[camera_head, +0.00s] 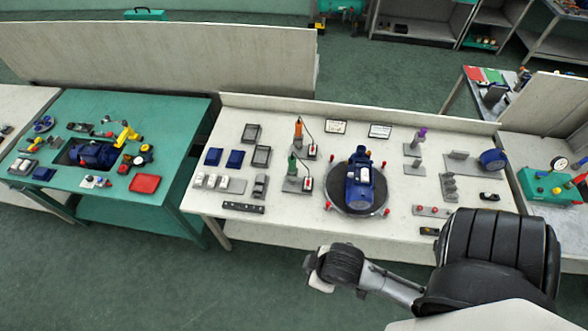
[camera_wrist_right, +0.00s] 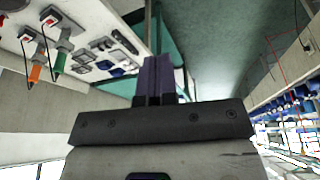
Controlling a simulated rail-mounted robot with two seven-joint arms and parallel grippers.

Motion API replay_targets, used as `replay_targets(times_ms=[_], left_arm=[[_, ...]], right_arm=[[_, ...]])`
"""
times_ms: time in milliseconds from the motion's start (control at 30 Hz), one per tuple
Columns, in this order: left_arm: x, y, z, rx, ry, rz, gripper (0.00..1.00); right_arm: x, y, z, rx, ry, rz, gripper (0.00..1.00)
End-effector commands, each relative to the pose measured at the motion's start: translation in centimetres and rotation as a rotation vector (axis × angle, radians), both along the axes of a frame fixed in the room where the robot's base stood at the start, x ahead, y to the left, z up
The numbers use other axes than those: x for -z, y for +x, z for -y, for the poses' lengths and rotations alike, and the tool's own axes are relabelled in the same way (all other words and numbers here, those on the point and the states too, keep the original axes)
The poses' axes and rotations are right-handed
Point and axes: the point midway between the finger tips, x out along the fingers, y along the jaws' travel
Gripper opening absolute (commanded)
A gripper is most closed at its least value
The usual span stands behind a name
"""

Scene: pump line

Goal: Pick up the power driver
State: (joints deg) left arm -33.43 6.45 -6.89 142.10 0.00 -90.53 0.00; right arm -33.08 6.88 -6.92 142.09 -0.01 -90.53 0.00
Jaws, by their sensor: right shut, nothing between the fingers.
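Two corded power drivers stand upright in stands on the light workbench, one orange (camera_head: 298,132) and one green (camera_head: 292,164); which one the task means I cannot tell. In the right wrist view the orange driver (camera_wrist_right: 35,74) and the green driver (camera_wrist_right: 60,62) hang at the upper left, apart from my fingers. My right gripper (camera_wrist_right: 157,62) is shut and empty. In the head view my right arm reaches in from the lower right, in front of the bench; its fingertips are not clear there. My left gripper is not in view.
A blue pump (camera_head: 360,188) sits on a dark round plate in mid-bench, with red-topped pins around it. Small trays and grey parts (camera_head: 260,155) lie left of the drivers. A green table (camera_head: 165,125) with tools stands at left. A low back wall (camera_head: 380,112) edges the bench.

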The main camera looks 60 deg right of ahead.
Motion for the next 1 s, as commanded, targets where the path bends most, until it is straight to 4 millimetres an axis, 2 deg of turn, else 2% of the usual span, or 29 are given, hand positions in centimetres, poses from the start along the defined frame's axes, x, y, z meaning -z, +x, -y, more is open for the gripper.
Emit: replay_targets(times_ms=[367, 1000], left_arm=[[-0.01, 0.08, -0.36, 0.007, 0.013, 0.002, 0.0], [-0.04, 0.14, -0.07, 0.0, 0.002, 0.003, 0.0]], right_arm=[[0.02, -0.05, 0.02, 0.0, 0.0, -0.001, 0.0], [0.05, -0.13, 0.03, 0.0, 0.0, -0.003, 0.6]])
